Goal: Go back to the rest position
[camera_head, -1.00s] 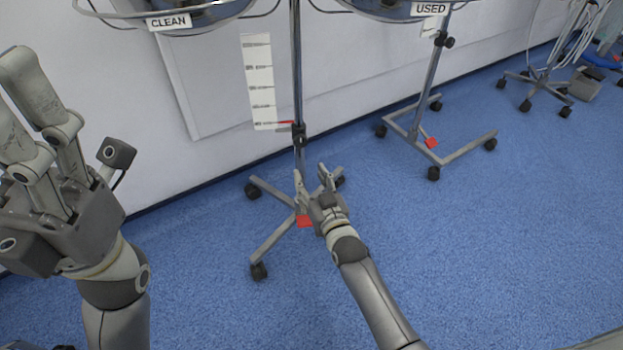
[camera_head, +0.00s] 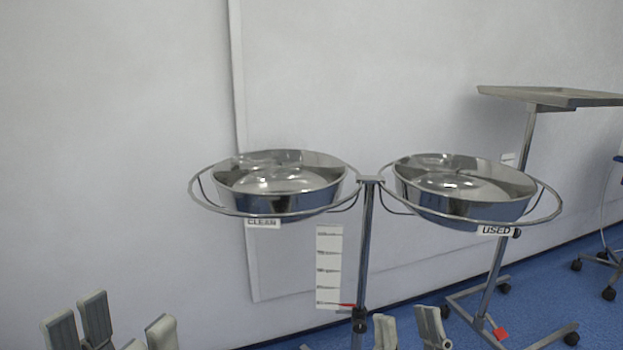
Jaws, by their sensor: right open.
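My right gripper (camera_head: 408,329) shows at the bottom edge of the head view, right of the stand pole. Its two fingers point up and stand apart, with nothing between them. My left gripper (camera_head: 112,327) is at the bottom left. Only its upper finger parts show, and the rest is cut off by the frame. Its fingers are spread, with nothing seen between them. Both grippers are below the bowls and apart from them.
A steel bowl labelled CLEAN (camera_head: 280,184) and one labelled USED (camera_head: 463,189) sit in rings on a pole stand (camera_head: 364,260). A wheeled stand with a flat tray (camera_head: 550,97) is at right. The white wall is behind. Blue floor (camera_head: 540,310) shows lower right.

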